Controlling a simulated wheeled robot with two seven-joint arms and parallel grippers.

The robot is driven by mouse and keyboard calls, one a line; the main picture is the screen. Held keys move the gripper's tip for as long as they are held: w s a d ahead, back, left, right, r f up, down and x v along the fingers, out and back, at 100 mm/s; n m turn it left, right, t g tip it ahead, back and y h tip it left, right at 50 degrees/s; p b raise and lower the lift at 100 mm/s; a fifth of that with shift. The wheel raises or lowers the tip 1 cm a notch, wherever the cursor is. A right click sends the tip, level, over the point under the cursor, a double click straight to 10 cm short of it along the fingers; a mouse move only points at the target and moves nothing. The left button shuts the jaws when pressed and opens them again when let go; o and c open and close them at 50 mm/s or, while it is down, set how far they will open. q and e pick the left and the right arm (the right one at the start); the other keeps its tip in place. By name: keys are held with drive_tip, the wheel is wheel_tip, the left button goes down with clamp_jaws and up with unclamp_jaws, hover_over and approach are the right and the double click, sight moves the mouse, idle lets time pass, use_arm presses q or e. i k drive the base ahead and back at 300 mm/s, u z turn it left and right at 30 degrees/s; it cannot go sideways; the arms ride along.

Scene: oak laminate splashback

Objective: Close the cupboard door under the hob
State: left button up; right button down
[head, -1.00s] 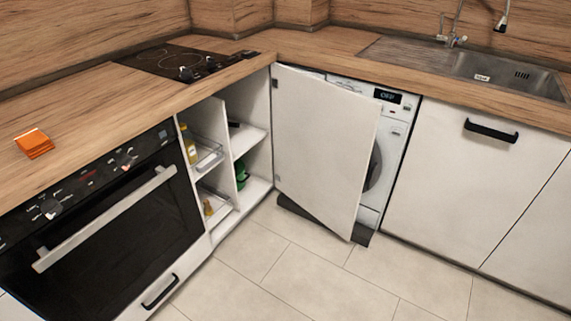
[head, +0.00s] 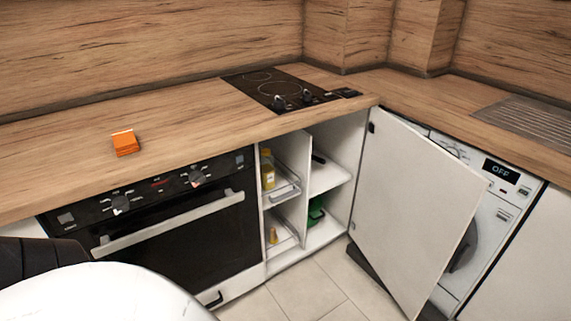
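The cupboard door (head: 412,205) is a plain white panel standing wide open. It is hinged at the right side of the cupboard opening and swung out in front of part of the washing machine. The open cupboard (head: 311,185) under the hob (head: 285,88) shows white shelves, wire racks with yellow bottles, and a green item low down. The door's handle is not visible from this side. Neither gripper is in view; a white rounded part of my own body fills the lower left corner.
The oven (head: 160,225) with its long bar handle is left of the cupboard. The washing machine (head: 499,195) is partly behind the door. An orange block (head: 125,143) lies on the worktop. Tiled floor (head: 305,290) is free in front of the cupboard.

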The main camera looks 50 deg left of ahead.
sight(415, 202)
drive_tip(key=u, duration=0.8)
drive_tip(key=i, duration=1)
drive_tip(key=u, duration=0.9)
